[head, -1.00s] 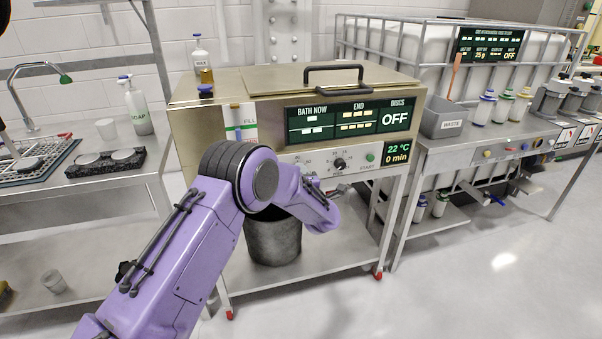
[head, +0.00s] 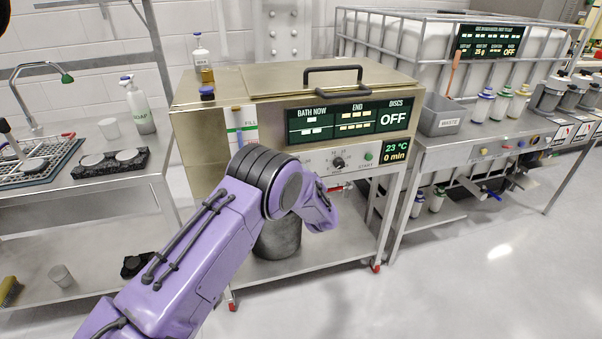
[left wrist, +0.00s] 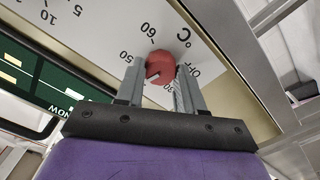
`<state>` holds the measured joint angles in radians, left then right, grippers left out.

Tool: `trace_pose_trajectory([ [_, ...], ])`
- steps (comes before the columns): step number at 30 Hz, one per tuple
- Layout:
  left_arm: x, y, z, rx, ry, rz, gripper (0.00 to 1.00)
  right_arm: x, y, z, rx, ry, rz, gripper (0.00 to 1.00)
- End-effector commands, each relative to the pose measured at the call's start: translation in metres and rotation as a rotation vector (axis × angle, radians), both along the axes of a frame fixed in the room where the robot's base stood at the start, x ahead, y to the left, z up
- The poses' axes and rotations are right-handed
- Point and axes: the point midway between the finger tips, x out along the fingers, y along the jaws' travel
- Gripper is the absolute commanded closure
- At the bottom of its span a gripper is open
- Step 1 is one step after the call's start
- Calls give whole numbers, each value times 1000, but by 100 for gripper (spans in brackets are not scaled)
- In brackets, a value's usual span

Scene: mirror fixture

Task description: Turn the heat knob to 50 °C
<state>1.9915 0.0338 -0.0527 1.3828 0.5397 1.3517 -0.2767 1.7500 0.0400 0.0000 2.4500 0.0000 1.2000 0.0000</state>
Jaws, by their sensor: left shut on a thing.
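The red heat knob (left wrist: 160,66) sits on the pale dial face below the bath, with °C, OFF and numbers around it. My left gripper (left wrist: 161,80) has one finger on each side of the knob and is shut on it. A white mark on the knob points to its lower left in the left wrist view. The 50 and 60 labels are on the dial to the left of and above the knob; part of the scale is behind the fingers. In the head view my purple left arm hides the knob. The panel display (head: 396,151) reads 23 °C, 0 min and OFF.
A black knob (head: 338,163) and a green START button (head: 368,157) are on the same panel. A dark bucket (head: 279,238) stands on the shelf below. A waste bin (head: 440,116) is on the right bench, a soap bottle (head: 138,106) on the left one.

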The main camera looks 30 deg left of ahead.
Motion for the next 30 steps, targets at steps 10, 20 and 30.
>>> trace_pose_trajectory([
  [10,-1,-1,-2,210,254,-1,93,0,0,10,0,0,0,100],
  [20,-1,-1,-2,383,456,-1,93,0,0,14,0,0,0,100],
  [30,-1,-1,-3,480,572,-1,93,0,0,16,0,0,0,100],
])
